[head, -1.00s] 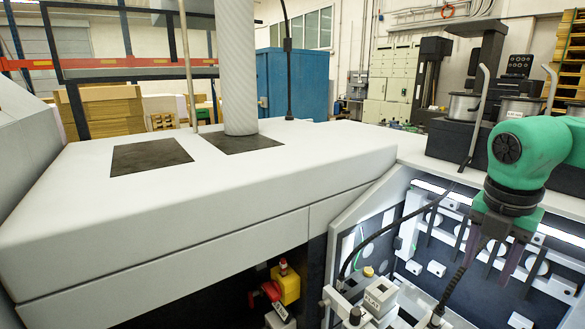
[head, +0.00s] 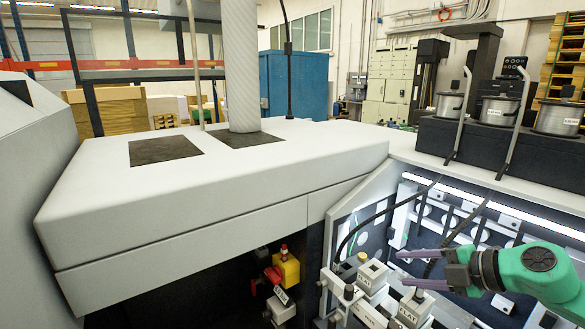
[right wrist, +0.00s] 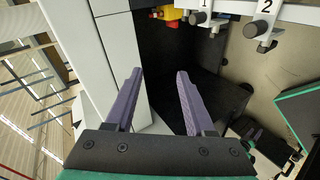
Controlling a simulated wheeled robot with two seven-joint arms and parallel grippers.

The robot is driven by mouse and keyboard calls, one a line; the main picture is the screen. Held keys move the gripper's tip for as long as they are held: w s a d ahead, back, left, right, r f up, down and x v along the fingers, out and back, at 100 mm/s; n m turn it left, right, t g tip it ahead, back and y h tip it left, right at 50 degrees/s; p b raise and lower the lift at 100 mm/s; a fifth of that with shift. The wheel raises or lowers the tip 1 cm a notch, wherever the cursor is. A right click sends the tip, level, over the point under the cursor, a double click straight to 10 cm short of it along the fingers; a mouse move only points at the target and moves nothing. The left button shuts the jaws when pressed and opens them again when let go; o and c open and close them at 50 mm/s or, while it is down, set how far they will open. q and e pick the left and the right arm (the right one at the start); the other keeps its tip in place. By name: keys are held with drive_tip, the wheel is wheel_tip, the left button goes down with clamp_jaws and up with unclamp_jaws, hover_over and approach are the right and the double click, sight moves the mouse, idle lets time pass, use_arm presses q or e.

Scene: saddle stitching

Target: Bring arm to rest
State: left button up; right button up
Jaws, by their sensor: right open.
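My right gripper (head: 402,269) comes in from the right edge of the head view on a green arm link. Its two purple fingers are apart and point left, with nothing between them. They are in front of the machine's open bay, near the grey stitching-head blocks (head: 372,275), and I cannot tell how far apart they are in depth. The right wrist view shows the same open, empty fingers (right wrist: 159,72) over a dark gap beside a pale machine panel (right wrist: 120,58). My left gripper is not in view.
The large white machine cover (head: 230,175) fills the middle left. A yellow and red switch box (head: 287,271) hangs in the dark opening below it. Wire spools (head: 497,110) with curved metal rods stand on a dark ledge at the right. Labelled clamps (right wrist: 257,28) show in the right wrist view.

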drive_tip(key=w+d+f+m+t+h, duration=0.1)
drive_tip(key=d+f+m+t+h, duration=0.55)
drive_tip(key=m, duration=0.55)
drive_tip(key=s+d+f+m+g+h, duration=0.2)
drive_tip(key=s+f+m+g+h, duration=0.15)
drive_tip(key=s+f+m, duration=0.4)
drive_tip(key=s+a+f+m+g+y, duration=0.25)
drive_tip(key=s+a+f+g, duration=0.55)
drive_tip(key=s+a+f, duration=0.5)
drive_tip(key=s+d+f+g+b, duration=0.1)
drive_tip(key=s+f+b, duration=0.1)
drive_tip(key=f, duration=1)
drive_tip(key=s+d+f+b, duration=0.1)
drive_tip(key=d+f, duration=0.1)
drive_tip(key=f, duration=0.9)
use_arm(q)
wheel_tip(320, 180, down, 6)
drive_tip(key=b, duration=0.3)
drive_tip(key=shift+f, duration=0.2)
use_arm(e)
drive_tip(key=s+d+f+g, duration=0.1)
drive_tip(key=s+d+f, duration=0.1)
drive_tip(key=s+f, duration=1.5)
drive_tip(key=shift+s+d+f+n+g, duration=0.15)
drive_tip(key=shift+d+f+n+g, duration=0.2)
drive_tip(key=shift+f, duration=0.6)
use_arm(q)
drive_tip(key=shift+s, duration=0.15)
